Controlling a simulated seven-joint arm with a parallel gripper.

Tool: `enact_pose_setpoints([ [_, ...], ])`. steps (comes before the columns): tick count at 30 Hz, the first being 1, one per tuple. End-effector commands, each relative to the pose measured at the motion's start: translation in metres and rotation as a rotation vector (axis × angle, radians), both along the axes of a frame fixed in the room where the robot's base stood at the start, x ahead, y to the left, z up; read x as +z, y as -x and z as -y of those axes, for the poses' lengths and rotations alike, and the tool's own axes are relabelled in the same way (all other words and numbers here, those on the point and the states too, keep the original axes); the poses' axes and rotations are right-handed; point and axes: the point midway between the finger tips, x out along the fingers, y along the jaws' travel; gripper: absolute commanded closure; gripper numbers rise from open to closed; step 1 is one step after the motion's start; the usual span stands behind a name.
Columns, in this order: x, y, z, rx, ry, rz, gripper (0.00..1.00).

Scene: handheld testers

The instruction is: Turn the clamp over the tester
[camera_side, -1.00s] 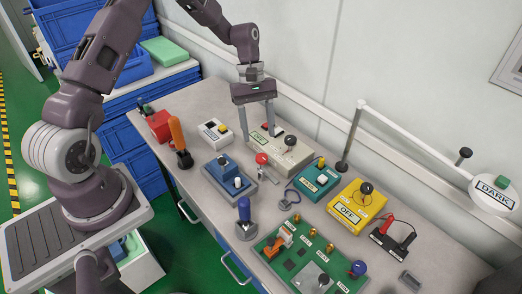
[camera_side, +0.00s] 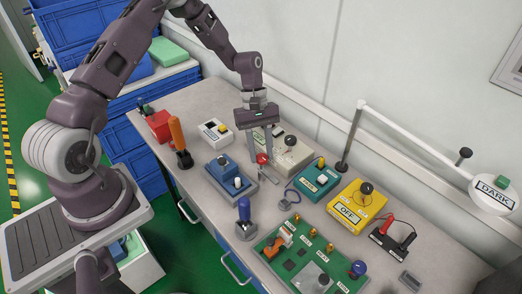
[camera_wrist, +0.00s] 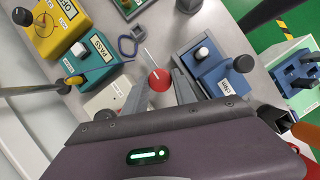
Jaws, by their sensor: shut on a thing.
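My gripper (camera_side: 262,155) points down at the middle of the bench, with its fingers on either side of a red knob (camera_side: 262,159). In the wrist view the red knob (camera_wrist: 159,79) sits between the two fingertips (camera_wrist: 160,88), and my gripper is shut on it. A thin pale rod (camera_wrist: 150,56) runs out from the knob; what it is fixed to is unclear. A blue tester (camera_side: 222,166) on a grey-blue base stands just left of my gripper. The beige tester (camera_side: 294,157) stands behind and right of it, partly hidden by the fingers.
A teal box (camera_side: 313,185), a yellow box marked OFF (camera_side: 349,213) and a green board (camera_side: 305,262) stand to the right. A blue-handled lever (camera_side: 244,210) stands in front, an orange-handled one (camera_side: 176,133) at left. A white lamp arm (camera_side: 415,138) reaches over the right side.

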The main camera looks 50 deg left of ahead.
Motion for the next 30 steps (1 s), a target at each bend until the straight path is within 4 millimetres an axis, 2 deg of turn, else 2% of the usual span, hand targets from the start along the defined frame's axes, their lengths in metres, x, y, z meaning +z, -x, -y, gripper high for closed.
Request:
enact_pose_setpoints([
  [11,0.0005,-0.002,0.0004,-0.099,-0.002,0.003,1.0],
  [30,0.0006,-0.0052,0.0035,-0.679,-0.002,0.003,1.0],
])
